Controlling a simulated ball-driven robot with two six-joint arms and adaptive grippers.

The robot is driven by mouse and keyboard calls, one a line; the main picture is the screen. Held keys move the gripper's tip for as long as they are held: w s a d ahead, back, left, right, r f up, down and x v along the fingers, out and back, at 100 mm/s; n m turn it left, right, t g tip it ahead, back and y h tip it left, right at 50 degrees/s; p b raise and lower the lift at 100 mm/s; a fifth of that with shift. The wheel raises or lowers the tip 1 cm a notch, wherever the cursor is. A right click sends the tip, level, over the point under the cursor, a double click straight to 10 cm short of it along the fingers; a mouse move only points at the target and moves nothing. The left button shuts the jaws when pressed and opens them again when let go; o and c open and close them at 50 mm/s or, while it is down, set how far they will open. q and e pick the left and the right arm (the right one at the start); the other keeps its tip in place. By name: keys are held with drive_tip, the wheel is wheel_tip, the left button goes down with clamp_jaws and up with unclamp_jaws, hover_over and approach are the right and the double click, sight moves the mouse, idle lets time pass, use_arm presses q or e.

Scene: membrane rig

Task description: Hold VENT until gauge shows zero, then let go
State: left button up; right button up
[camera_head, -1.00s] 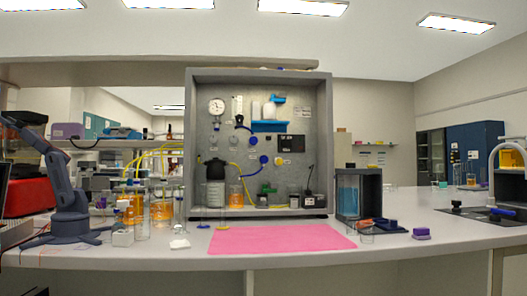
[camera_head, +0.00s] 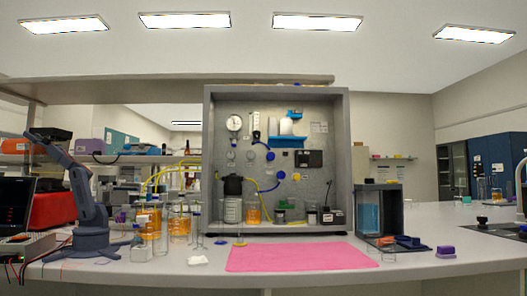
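The membrane rig is a grey open-fronted cabinet (camera_head: 345,160) standing on the bench. A round white-faced gauge (camera_head: 234,123) is mounted at its upper left; the dial is too small to read. A blue round knob (camera_head: 281,175) and a yellow one (camera_head: 296,177) sit around the middle of the back panel. Other small blue fittings and dark round parts sit below the gauge. The labels are too small to read, so I cannot tell which control is VENT. Neither of my grippers is in view.
A pink mat (camera_head: 300,257) lies in front of the rig. Glassware with orange liquid (camera_head: 180,224) and a blue-grey bench arm (camera_head: 88,210) stand to the left. A dark-framed tank (camera_head: 380,210) and a purple block (camera_head: 446,252) are on the right, where the bench has bare room.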

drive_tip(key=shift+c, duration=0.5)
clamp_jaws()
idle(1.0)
